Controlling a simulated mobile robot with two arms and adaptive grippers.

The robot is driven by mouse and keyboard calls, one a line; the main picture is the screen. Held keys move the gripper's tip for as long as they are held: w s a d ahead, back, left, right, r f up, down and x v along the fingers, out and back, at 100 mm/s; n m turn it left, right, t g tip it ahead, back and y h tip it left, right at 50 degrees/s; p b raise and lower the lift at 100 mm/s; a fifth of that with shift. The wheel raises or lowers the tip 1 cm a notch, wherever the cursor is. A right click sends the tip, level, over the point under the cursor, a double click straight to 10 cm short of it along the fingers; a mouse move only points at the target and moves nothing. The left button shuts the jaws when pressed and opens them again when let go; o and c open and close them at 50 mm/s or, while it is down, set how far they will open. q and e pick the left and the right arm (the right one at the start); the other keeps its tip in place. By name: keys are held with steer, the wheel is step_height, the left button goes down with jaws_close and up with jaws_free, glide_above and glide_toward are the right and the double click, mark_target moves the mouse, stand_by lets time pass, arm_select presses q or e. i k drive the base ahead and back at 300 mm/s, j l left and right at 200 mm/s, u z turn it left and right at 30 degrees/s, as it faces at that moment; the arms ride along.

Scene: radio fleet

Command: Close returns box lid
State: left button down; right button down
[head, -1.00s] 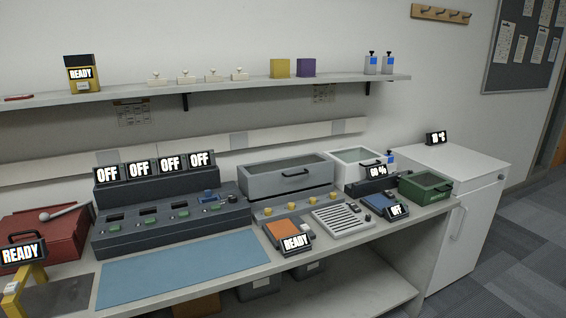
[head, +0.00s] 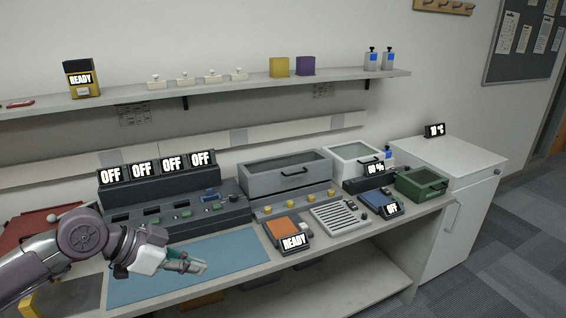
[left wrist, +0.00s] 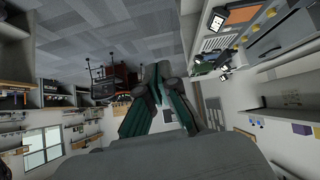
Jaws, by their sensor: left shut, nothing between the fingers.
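No label I can read names the returns box. A small green box (head: 421,185) with a dark handle stands at the right end of the bench; I cannot tell whether its pale greenish top is a lid or an opening. A red box (head: 32,228) at the far left of the bench is partly hidden by my left arm. My left gripper (head: 197,266) is shut and empty, over the blue mat (head: 235,256), well left of the green box. Its green fingers also show in the left wrist view (left wrist: 161,76). My right gripper is not in view.
A grey bin (head: 286,180) and a white bin (head: 355,163) stand at the back. A dark console (head: 175,217), an orange-topped device (head: 282,228) and a slatted tray (head: 340,218) fill the middle. A shelf (head: 230,84) runs above. The mat's right part is clear.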

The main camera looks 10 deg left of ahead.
mark_target(263, 177)
steer(key=i, duration=1.95)
